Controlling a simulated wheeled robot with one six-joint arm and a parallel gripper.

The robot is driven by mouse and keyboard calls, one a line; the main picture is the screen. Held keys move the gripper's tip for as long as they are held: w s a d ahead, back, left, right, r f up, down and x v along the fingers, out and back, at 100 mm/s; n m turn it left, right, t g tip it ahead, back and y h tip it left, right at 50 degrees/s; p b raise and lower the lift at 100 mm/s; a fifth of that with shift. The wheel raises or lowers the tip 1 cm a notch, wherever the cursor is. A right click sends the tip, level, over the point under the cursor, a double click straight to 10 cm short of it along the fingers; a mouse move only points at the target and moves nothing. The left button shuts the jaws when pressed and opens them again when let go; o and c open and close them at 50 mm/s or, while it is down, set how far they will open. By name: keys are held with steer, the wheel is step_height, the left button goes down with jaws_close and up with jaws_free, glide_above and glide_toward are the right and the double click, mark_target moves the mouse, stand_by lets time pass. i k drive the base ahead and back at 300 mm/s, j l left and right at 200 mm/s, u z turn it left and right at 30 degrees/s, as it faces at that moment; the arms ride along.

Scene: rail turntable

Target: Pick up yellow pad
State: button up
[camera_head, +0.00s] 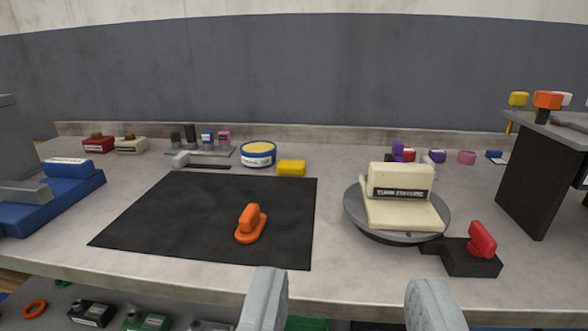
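A small yellow pad (291,167) lies on the grey worktop (338,180), just behind the black mat's far right corner. It sits to the right of a round blue tin (258,154) with a yellow top and a label. My gripper (342,305) shows at the bottom of the view with its two pale grey fingers wide apart. It is open, with nothing between the fingers. It is in front of the table's near edge, well short of the pad.
An orange handled piece (251,223) stands on the black mat (170,215). A turntable (354,207) bears a cream block (400,190), with a red-levered black box (472,254) beside it. A blue fixture (55,205) stands left. Bare worktop lies between mat and turntable.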

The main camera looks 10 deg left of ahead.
mark_target(288, 167)
steer(key=i+j, duration=0.2)
steer(key=i, duration=0.35)
steer(key=i+j, duration=0.25)
steer(key=i, duration=0.25)
